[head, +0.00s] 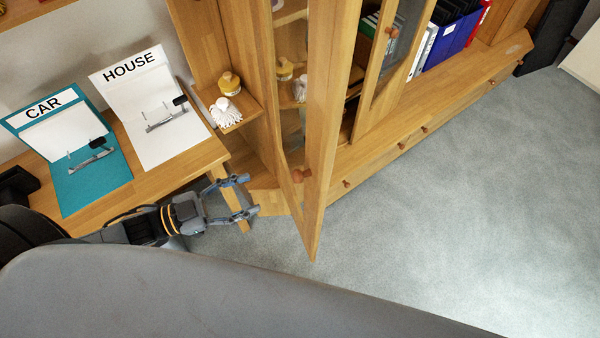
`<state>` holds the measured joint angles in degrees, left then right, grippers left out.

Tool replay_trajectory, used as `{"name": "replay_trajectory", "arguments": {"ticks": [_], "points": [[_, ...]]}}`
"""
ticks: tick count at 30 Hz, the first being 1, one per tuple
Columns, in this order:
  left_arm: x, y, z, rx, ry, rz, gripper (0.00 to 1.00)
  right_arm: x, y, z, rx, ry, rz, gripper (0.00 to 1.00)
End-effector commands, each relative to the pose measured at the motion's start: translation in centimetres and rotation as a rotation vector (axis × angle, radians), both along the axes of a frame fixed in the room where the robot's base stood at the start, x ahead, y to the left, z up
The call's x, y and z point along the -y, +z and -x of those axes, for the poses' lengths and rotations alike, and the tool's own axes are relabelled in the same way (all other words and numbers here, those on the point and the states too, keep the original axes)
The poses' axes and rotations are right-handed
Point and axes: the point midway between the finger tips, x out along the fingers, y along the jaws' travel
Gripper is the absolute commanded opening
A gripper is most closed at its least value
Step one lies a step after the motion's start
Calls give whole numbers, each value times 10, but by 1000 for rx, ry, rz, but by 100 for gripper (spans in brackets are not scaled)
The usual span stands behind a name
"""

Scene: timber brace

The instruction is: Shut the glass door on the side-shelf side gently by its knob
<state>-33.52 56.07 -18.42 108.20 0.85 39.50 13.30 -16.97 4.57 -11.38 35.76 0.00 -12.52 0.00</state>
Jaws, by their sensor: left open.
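The glass door (318,120) on the side-shelf side stands swung open from the wooden cabinet, its wood frame reaching out over the floor. My left gripper (245,197) is open and empty, left of the door and apart from the knob, in front of the desk's right end. My right gripper is not in view.
A wooden desk (172,174) at left holds a teal CAR binder (92,185) and a white HOUSE binder (150,105). Another glass door (385,70) with a knob is further right. Drawers with knobs run below. Grey carpet (450,220) at right is clear.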

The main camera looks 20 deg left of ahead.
Motion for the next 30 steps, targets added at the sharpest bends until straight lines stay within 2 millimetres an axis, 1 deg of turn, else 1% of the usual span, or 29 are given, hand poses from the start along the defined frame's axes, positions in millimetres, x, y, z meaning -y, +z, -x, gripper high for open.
{"name": "replay_trajectory", "arguments": {"ticks": [1,9,15,18,21,30], "points": [[8,3,-7,7,-1,2,54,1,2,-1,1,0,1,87],[52,5,-42,7,2,1,54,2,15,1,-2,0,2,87],[79,3,-64,5,3,0,54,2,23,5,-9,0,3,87],[88,2,-70,3,3,0,54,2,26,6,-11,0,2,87],[92,1,-73,1,2,-2,54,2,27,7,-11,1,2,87],[95,0,-75,1,2,-3,54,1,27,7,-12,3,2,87]]}}
